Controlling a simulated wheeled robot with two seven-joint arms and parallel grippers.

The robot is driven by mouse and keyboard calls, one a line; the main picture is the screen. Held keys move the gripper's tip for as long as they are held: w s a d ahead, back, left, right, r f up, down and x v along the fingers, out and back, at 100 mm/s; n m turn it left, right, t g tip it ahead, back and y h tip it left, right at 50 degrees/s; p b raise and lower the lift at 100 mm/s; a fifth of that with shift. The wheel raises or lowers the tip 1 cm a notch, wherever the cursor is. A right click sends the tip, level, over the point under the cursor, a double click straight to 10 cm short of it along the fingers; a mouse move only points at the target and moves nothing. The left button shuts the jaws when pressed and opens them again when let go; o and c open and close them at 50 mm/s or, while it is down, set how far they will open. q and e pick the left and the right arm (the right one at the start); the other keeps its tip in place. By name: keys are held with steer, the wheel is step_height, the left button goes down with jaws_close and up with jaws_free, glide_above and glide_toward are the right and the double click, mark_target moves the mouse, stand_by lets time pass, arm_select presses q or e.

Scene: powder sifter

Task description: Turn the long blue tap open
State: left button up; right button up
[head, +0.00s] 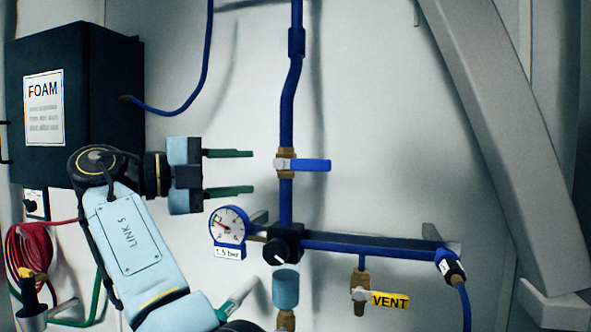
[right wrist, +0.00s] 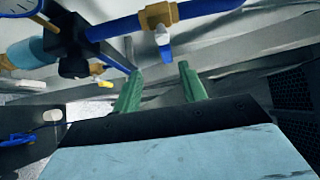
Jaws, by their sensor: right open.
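The long blue tap (head: 312,165) sits on a brass valve body (head: 284,165) on the vertical blue pipe. Its handle lies level, pointing right, across the pipe. My right gripper (head: 251,172) is left of the valve, with its green fingers pointing right. It is open and empty, with a gap between the fingertips and the pipe. In the right wrist view the tap handle (right wrist: 165,51) shows beyond the fingertips (right wrist: 160,70), roughly in line with the space between them. My left gripper is not in view.
A pressure gauge (head: 229,227) and a black knob (head: 284,244) sit below. A horizontal blue pipe (head: 370,246) leads right above the yellow VENT tag (head: 390,300). A black FOAM box (head: 75,100) is at left. A grey slanted beam (head: 505,140) stands at right.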

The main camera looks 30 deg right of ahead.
mark_target(310, 164)
steer(key=s+d, duration=0.1)
steer(key=d, duration=0.1)
steer(key=s+d, duration=0.1)
steer(key=d, duration=0.1)
steer(key=s+d+r+p, duration=0.1)
steer(key=d, duration=0.2)
steer(key=shift+w+d+f+p, duration=0.1)
steer(key=shift+d+p, duration=0.05)
steer(key=shift+d, duration=0.3)
steer(key=shift+w+d+p, duration=0.1)
steer(key=shift+d+p, duration=0.05)
steer(key=shift+d, duration=0.3)
steer(key=d, duration=0.1)
steer(key=s+d, duration=0.1)
steer(key=d, duration=0.1)
steer(key=shift+d+p, duration=0.1)
steer(key=shift+p, duration=0.3)
steer(key=shift+w+d, duration=0.2)
steer(key=shift+d, duration=0.2)
steer(key=shift+s, duration=0.15)
steer(key=shift+c, duration=1.4)
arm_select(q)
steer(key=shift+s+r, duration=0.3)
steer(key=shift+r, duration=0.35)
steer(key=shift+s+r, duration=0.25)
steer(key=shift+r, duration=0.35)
arm_select(e)
jaws_close()
